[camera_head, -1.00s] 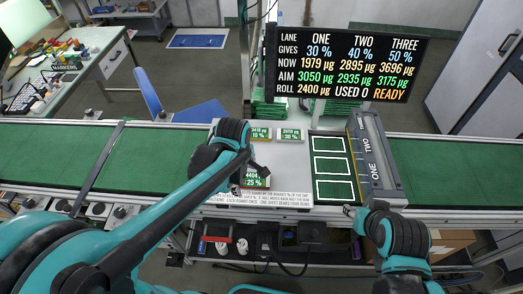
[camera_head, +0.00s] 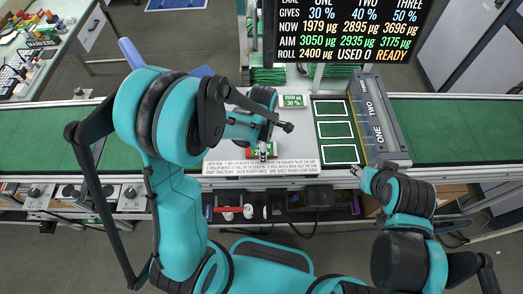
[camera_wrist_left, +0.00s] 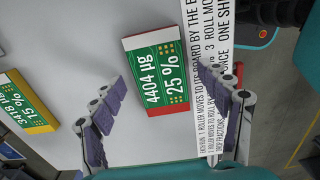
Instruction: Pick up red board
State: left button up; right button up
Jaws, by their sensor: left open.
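The red board, a green card with red edges marked "4404 µg 25 %" (camera_wrist_left: 160,72), lies flat on the white panel in the left wrist view. In the head view it is mostly hidden behind my left gripper (camera_head: 266,150), with a red and green bit (camera_head: 251,154) showing. In the left wrist view my left gripper (camera_wrist_left: 157,88) is open, its two purple-padded fingers spread on either side of the board's lower part. The board does not look gripped. My right gripper (camera_head: 360,172) is near the panel's front edge at right; its jaws are too small to read.
A yellow-edged board (camera_wrist_left: 28,103) lies left of the red one in the left wrist view. A white-edged board (camera_head: 292,101) lies at the panel's back. Three outlined lanes (camera_head: 335,131) and a grey roller block (camera_head: 378,125) stand to the right. A sign (camera_head: 345,30) hangs above.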

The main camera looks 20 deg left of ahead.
pick_arm(q)
jog(key=c, duration=1.3)
